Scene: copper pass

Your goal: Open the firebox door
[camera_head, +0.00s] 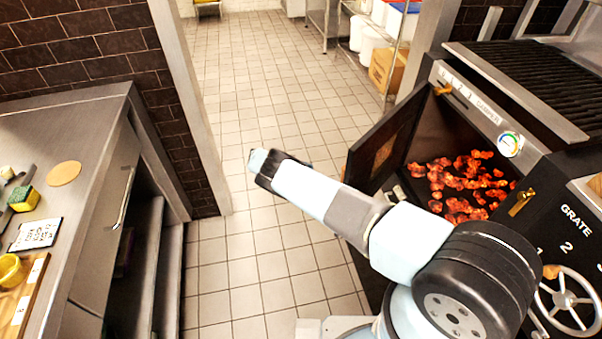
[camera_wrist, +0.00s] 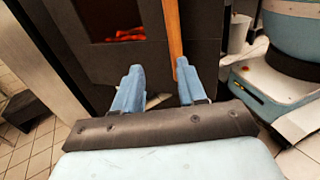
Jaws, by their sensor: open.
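The firebox door (camera_head: 385,150) is a dark panel with an orange patch; in the head view it stands swung out from the left side of the firebox opening. Glowing red coals (camera_head: 465,185) show inside. My arm reaches left across the view, and its end lies left of the door, with the fingers hidden. In the wrist view my gripper (camera_wrist: 157,68) is open, its two blue fingers apart with nothing clearly held. A brown upright bar (camera_wrist: 173,35) rises just beyond the right finger; I cannot tell whether they touch. A dark panel with a red-glowing opening (camera_wrist: 125,28) lies ahead.
A brass latch (camera_head: 520,203) and a spoked grate wheel (camera_head: 568,300) are on the stove front, with a damper gauge (camera_head: 510,144) above. A steel counter (camera_head: 80,130) stands at left. Tiled floor (camera_head: 260,90) is clear between, leading to a shelf rack at the back.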

